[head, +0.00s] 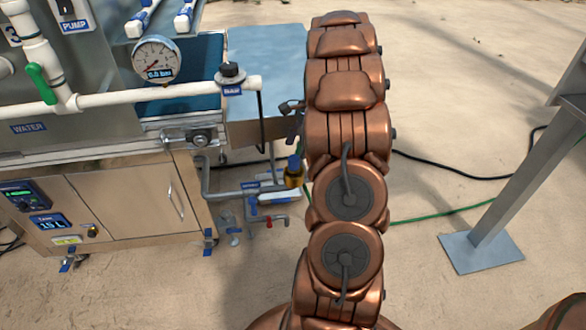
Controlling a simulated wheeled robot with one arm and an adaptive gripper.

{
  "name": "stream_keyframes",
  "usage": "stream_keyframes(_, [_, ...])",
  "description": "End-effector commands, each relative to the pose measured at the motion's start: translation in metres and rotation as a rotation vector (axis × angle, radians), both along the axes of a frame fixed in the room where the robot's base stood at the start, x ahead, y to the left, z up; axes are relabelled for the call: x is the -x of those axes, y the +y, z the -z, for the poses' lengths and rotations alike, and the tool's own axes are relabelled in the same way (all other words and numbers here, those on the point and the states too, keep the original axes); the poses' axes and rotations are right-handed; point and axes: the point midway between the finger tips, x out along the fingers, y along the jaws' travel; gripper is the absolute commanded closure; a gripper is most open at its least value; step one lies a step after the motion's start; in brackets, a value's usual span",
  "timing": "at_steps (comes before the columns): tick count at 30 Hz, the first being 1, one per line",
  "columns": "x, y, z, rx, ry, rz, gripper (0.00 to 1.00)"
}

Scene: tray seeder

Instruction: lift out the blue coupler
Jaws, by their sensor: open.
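A blue piece (297,148) that looks like the coupler stands above a brass-coloured fitting (293,175), just left of my arm, by the low grey pipework. It is small, and my arm hides part of the area around it. My gripper (292,108) shows only as dark parts sticking out to the left from behind my copper arm, above the blue piece in the picture. It is open, with nothing seen in it. Whether it touches the blue piece cannot be told.
The seeder's steel cabinet (125,200) fills the left. A white pipe (165,97) with a gauge (156,60) runs across it. Grey low pipes (240,192) and small valves lie beside the brass fitting. A steel post (510,175) stands at right.

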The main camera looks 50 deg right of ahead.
Motion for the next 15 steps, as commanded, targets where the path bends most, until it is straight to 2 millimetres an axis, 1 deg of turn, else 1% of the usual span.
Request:
stream_keyframes(9, [-0.001, 0.018, 0.036, -0.001, 0.002, 0.000, 0.36])
stream_keyframes(12, [-0.002, 0.019, 0.041, 0.000, 0.000, 0.001, 0.36])
stream_keyframes(15, [-0.002, 0.019, 0.041, 0.001, -0.001, 0.000, 0.36])
